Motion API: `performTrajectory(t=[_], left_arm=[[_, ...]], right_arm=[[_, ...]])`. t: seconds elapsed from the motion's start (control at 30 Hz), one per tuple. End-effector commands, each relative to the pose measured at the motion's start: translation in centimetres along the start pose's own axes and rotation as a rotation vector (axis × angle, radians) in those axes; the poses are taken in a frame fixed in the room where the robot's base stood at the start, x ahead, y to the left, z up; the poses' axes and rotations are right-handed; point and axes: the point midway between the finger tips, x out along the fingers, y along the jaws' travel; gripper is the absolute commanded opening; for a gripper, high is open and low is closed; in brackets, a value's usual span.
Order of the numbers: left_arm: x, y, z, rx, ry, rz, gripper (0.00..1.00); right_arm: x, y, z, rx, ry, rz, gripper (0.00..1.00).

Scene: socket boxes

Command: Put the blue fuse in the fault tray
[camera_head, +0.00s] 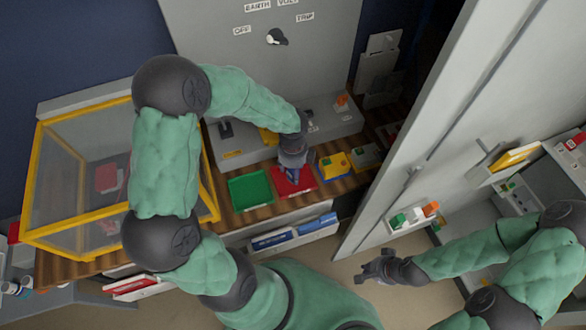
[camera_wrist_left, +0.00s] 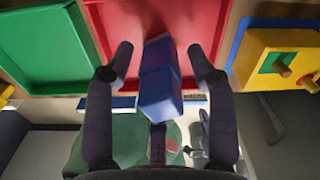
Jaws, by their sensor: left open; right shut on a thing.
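The blue fuse (camera_wrist_left: 160,88) is a blue block in the left wrist view, between the two fingers of my left gripper (camera_wrist_left: 164,62). Gaps show on both sides of it, and its far end overlaps the red tray. I cannot tell whether it rests on the tray floor. The red tray (camera_wrist_left: 120,22) also shows in the head view (camera_head: 283,189), with my left gripper (camera_head: 292,172) low over it, open. In that view the gripper mostly hides the fuse. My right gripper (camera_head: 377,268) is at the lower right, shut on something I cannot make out.
A green tray (camera_head: 247,190) lies left of the red one. A yellow-and-blue socket box (camera_head: 334,166) stands to its right. A yellow-framed clear case (camera_head: 75,210) is at the left. A tall grey door (camera_head: 425,130) stands between the bench and my right arm.

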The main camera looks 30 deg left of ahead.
Motion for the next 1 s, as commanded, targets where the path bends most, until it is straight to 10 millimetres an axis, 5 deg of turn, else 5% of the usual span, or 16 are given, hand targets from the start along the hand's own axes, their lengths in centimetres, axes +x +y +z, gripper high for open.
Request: performTrajectory(t=[0.17,0.7,1.0], left_arm=[[-1.4,0.0,0.0,-0.001,-0.001,-0.001,0.56],[-11.1,-0.1,0.0,0.0,-0.001,-0.003,0.56],[-12.3,0.0,0.0,0.0,0.0,0.0,0.56]], right_arm=[[-0.6,-0.2,0.0,0.0,0.0,0.0,0.0],[-3.4,-1.2,0.1,0.0,0.0,0.0,0.0],[-3.6,-1.3,0.1,0.0,0.0,0.0,0.0]])
